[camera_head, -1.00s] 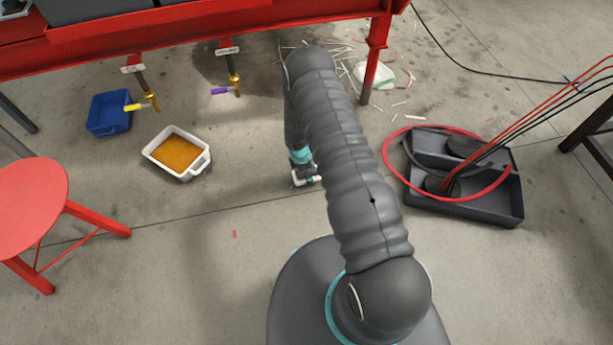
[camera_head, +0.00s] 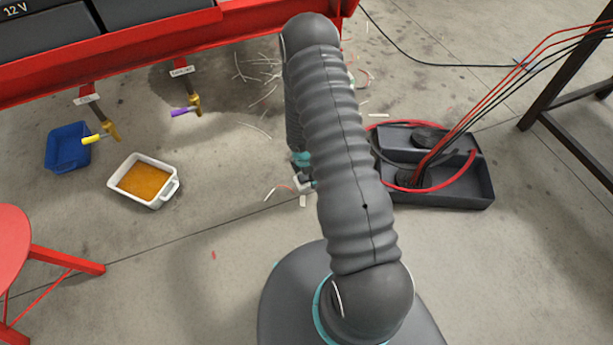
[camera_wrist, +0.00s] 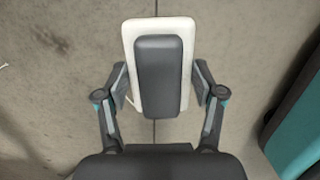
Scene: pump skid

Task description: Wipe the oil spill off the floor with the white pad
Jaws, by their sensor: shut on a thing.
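The white pad (camera_wrist: 187,30) has a dark grey block (camera_wrist: 158,75) on its upper face. My gripper (camera_wrist: 160,85) is shut on it, one finger at each long side. In the head view, my arm hides most of the gripper, with a bit of it and something white (camera_head: 303,183) showing just above the floor. I cannot tell whether the pad touches the floor. A dark stain (camera_head: 215,78), which looks like the oil spill, lies on the concrete under the red bench, left of my arm; my arm may hide part of it.
A red bench (camera_head: 130,45) crosses the top, with two valves (camera_head: 193,105) below. A white tray of amber liquid (camera_head: 127,198) and a blue bin (camera_head: 52,155) stand left. A red stool (camera_head: 12,240) is lower left; a black tray with hoses (camera_head: 465,196) is right. Thin strips litter the floor.

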